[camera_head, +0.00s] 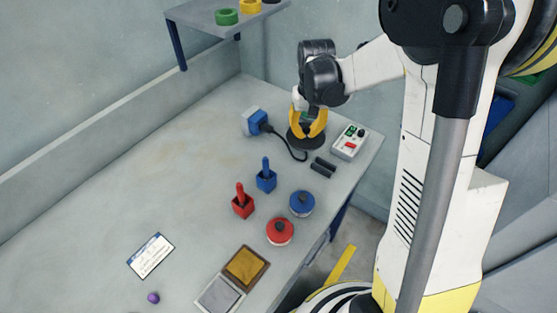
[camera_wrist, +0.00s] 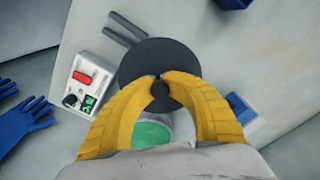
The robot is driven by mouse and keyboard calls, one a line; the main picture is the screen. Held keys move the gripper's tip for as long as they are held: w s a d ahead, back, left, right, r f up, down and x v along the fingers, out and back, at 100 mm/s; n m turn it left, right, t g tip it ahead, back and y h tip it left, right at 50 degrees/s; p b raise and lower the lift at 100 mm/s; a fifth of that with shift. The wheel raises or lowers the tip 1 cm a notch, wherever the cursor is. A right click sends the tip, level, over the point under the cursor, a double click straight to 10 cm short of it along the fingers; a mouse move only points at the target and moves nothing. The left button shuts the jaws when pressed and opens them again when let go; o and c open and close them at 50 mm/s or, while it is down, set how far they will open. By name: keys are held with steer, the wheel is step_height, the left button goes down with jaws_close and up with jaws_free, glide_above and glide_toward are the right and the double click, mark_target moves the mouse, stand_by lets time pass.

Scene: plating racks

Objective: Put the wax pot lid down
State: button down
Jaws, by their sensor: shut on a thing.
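The wax pot lid is a flat black disc (camera_head: 298,144) with a small knob at its middle. It lies low at the far end of the bench in the head view, and it fills the middle of the wrist view (camera_wrist: 152,58). My gripper (camera_head: 314,132) has its yellow fingers shut on the knob (camera_wrist: 160,78) from above. I cannot tell whether the lid touches the bench or hangs just over it. A pot with a green inside (camera_wrist: 150,133) shows partly between the fingers in the wrist view; the rest is hidden.
A white control box (camera_head: 349,142) and two black bars (camera_head: 323,167) stand close right of the lid. Red (camera_head: 280,232) and blue (camera_head: 302,204) round tins are nearer. The bench's left middle is clear.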

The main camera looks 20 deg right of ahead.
steer(key=b, duration=0.2)
glide_above(281, 158)
step_height(281, 158, down, 4)
steer(key=shift+f, duration=0.25)
steer(key=shift+f+b, duration=0.8)
steer(key=shift+f, duration=1.1)
steer(key=shift+f, duration=0.2)
steer(key=c, duration=1.4)
jaws_free()
steer(key=shift+s, duration=0.1)
steer(key=shift+r, duration=0.1)
